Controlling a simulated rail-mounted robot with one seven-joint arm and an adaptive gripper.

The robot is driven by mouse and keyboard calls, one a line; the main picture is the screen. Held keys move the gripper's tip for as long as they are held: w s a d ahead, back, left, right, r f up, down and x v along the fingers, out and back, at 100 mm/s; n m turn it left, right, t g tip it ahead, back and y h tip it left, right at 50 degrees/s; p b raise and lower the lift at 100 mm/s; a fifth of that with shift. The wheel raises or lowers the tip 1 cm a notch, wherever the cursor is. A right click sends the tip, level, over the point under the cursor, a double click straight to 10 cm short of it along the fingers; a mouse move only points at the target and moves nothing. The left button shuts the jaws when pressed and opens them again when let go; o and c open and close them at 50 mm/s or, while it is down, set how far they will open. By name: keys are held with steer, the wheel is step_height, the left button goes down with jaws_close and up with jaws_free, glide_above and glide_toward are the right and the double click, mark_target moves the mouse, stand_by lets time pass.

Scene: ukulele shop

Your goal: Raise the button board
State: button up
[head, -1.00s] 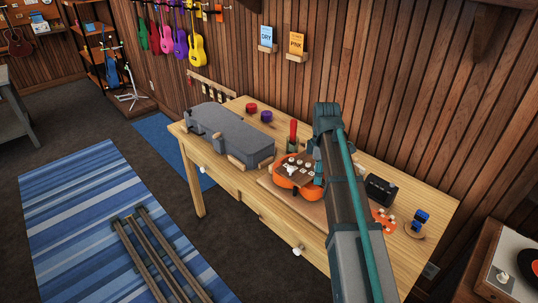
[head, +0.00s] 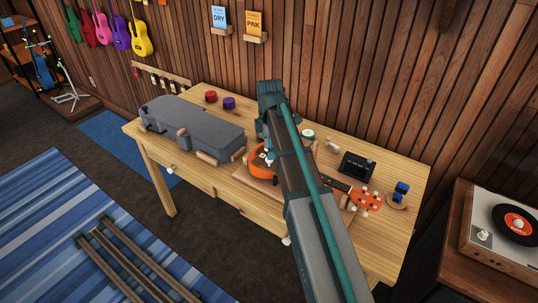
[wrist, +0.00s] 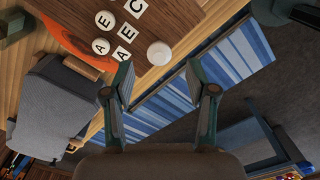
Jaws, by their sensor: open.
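The button board (wrist: 185,18) is a brown wooden panel at the top of the wrist view, with round buttons and square tiles lettered A, E and C. In the head view the ukulele's body (head: 257,164) shows left of my arm, which hides most of the board. My gripper (wrist: 168,90) is open and empty, its fingers spread wide below the board in the wrist view. A round white knob (wrist: 159,53) shows just above the fingers; I cannot tell whether it is on the board.
A grey instrument case (head: 197,130) lies left on the wooden table (head: 385,240). Red (head: 211,97) and purple (head: 229,103) round items stand behind it. A black box (head: 357,167) and a blue item (head: 400,190) are on the right. A turntable (head: 510,235) stands farther right.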

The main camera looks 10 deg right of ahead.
steer(key=shift+f+p, duration=0.4)
steer(key=shift+f, duration=1.75)
jaws_close()
